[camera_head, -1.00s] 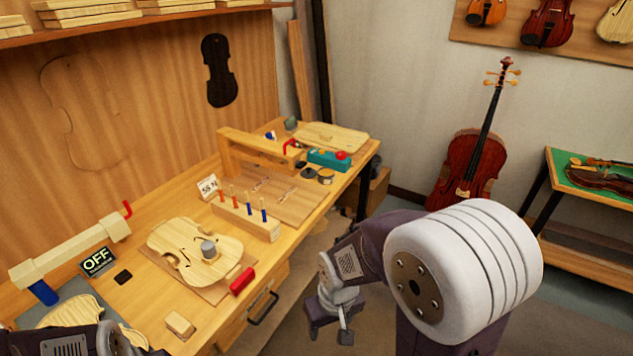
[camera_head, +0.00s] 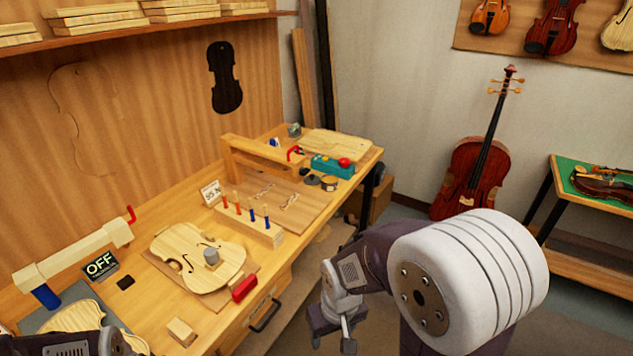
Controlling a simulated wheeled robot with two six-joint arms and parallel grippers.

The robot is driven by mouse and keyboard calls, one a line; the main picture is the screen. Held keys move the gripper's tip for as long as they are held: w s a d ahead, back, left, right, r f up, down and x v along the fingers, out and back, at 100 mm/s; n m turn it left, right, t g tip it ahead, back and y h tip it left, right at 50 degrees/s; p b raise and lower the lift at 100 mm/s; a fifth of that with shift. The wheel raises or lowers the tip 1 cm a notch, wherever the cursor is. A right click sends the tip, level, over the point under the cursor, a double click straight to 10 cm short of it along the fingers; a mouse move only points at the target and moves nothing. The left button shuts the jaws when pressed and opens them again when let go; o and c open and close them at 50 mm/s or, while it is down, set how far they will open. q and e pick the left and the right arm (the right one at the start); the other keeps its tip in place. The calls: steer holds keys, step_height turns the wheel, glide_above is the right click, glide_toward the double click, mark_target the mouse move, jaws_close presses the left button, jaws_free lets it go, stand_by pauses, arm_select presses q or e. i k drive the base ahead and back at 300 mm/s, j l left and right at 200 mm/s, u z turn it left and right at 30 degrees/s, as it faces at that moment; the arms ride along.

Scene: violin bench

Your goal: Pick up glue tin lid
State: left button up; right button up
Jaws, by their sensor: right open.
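A small round tin (camera_head: 329,184) with a tan top stands near the far right end of the workbench, in front of the teal box. My right gripper (camera_head: 332,343) is open and empty, pointing down in front of the bench, well below and apart from the disc. A dark part of my left arm shows at the bottom left corner; its gripper is out of the frame.
A teal box (camera_head: 333,166) with a red knob sits behind the tin. A peg block (camera_head: 250,226) and a violin body with a grey cylinder (camera_head: 211,258) lie nearer. A wooden beam frame (camera_head: 262,160) stands left of the disc.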

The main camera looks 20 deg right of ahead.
mark_target(311, 179)
steer(key=i+l+u, duration=0.4)
steer(key=l, duration=0.35)
steer(key=i+l+u, duration=0.2)
steer(key=l, duration=0.25)
steer(key=i+l+u, duration=0.2)
steer(key=l, duration=0.25)
steer(key=l+u, duration=0.2)
steer(key=l, duration=0.25)
steer(key=i+l+u, duration=0.15)
steer(key=l, duration=0.35)
steer(key=l+u, duration=0.2)
steer(key=l, duration=0.3)
steer(key=i, duration=0.05)
